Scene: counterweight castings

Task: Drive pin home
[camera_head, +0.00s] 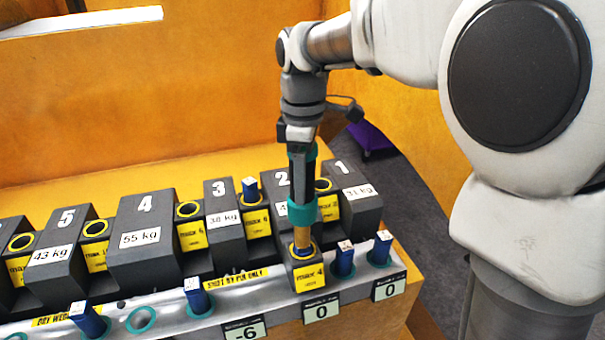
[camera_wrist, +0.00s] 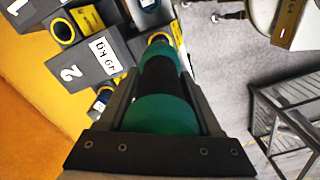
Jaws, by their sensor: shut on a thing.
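My gripper (camera_head: 300,165) is shut on a dark rod-like tool (camera_head: 302,182) with teal bands and a tan lower end. The tool stands nearly upright, its lower end at the blue-ringed top of a dark block (camera_head: 311,286) with a yellow "MAX 4" label. I cannot tell whether a pin is under it. In the wrist view the tool (camera_wrist: 160,85) lies between my gripper's fingers (camera_wrist: 165,75), its far end at a yellow ring. Blue pins stand in the rail (camera_head: 344,259), (camera_head: 380,248), (camera_head: 197,296), (camera_head: 88,319); another blue pin (camera_head: 251,189) stands in a yellow-ringed socket.
Numbered grey castings, such as casting 4 (camera_head: 146,240) and casting 3 (camera_head: 222,208), stand in a row behind the metal rail (camera_head: 170,325). One teal-ringed rail hole (camera_head: 141,319) is empty. Small displays on the front read -6 (camera_head: 246,331), 0 (camera_head: 321,311) and 0 (camera_head: 389,290).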

